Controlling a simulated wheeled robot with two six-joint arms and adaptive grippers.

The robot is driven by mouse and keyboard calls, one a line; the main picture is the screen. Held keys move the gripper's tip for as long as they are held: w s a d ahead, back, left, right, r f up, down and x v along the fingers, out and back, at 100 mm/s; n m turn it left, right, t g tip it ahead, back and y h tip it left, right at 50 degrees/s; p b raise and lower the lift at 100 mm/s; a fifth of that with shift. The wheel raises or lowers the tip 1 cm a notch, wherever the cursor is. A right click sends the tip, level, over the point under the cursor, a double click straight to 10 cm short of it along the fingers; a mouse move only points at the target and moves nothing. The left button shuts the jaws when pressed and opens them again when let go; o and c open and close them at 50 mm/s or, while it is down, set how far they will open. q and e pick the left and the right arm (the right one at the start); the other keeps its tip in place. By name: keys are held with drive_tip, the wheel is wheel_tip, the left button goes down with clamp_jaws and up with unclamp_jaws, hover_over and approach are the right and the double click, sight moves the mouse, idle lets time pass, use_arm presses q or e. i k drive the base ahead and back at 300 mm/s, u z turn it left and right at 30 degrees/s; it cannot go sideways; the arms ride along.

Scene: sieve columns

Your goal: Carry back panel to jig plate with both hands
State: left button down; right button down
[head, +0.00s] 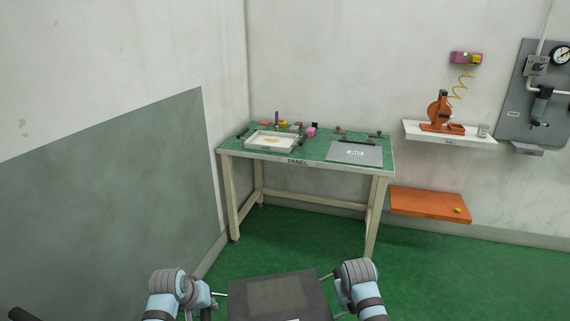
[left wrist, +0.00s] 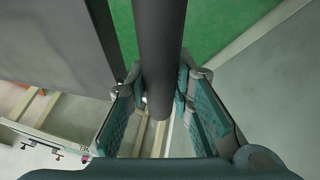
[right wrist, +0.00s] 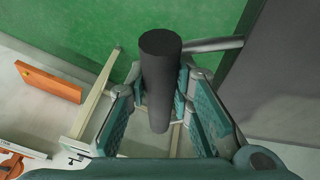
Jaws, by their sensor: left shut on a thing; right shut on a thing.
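The back panel (head: 272,297) is a dark grey flat board at the bottom of the head view, held between my two hands in front of me. My left gripper (head: 206,298) is at its left side, shut on a dark round handle (left wrist: 160,50) in the left wrist view. My right gripper (head: 341,290) is at its right side, shut on a matching handle (right wrist: 160,75) in the right wrist view. The panel's face also shows in both wrist views (left wrist: 55,45) (right wrist: 285,75). A grey plate with a white label, apparently the jig plate (head: 338,157), lies on the right of the green-topped table.
The table (head: 308,163), marked PANEL, stands against the back wall. A white tray (head: 262,149) and several small items are on it. An orange shelf (head: 425,204) and a white shelf (head: 470,138) stick out at right. Green floor (head: 300,230) lies clear before the table.

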sight(354, 154)
drive_tip(key=i, duration=1.85)
drive_tip(key=z, duration=0.9)
drive_tip(key=i, duration=0.5)
drive_tip(key=z, duration=0.05)
